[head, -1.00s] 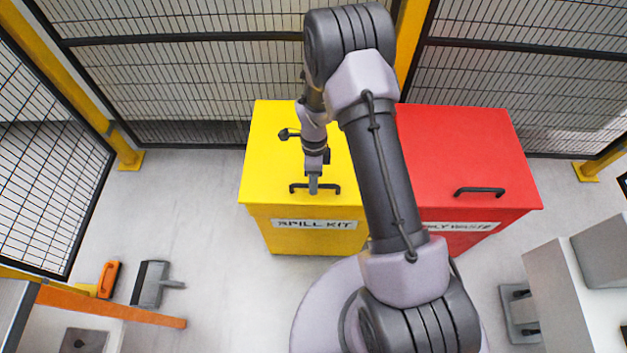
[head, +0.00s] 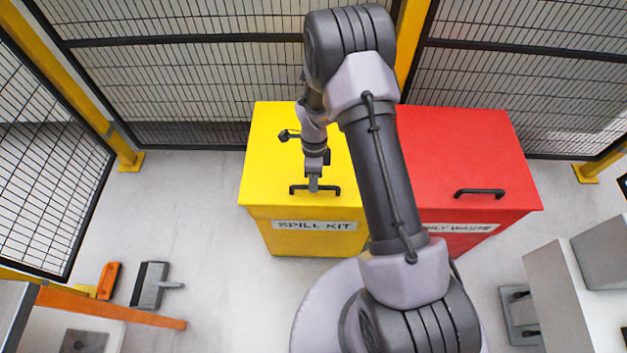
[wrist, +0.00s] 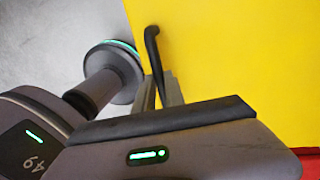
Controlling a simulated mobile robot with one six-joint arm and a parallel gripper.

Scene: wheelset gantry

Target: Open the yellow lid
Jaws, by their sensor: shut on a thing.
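The yellow lid (head: 272,148) lies flat and closed on the yellow box labelled SPILL KIT (head: 280,235). Its black bar handle (head: 328,190) is near the front edge. My gripper (head: 313,187) reaches down from above and is shut on the middle of this handle. In the wrist view the yellow lid (wrist: 240,65) fills the right side. The black handle (wrist: 152,50) runs down to my gripper's fingers (wrist: 165,92), and part of it is hidden by them.
A red-lidded box (head: 465,150) with a black handle stands close on the right. Mesh fence panels (head: 190,90) rise behind and at the left. A dustpan (head: 150,284) and an orange-handled thing (head: 108,280) lie on the floor at left. Grey cabinets (head: 575,290) stand at right.

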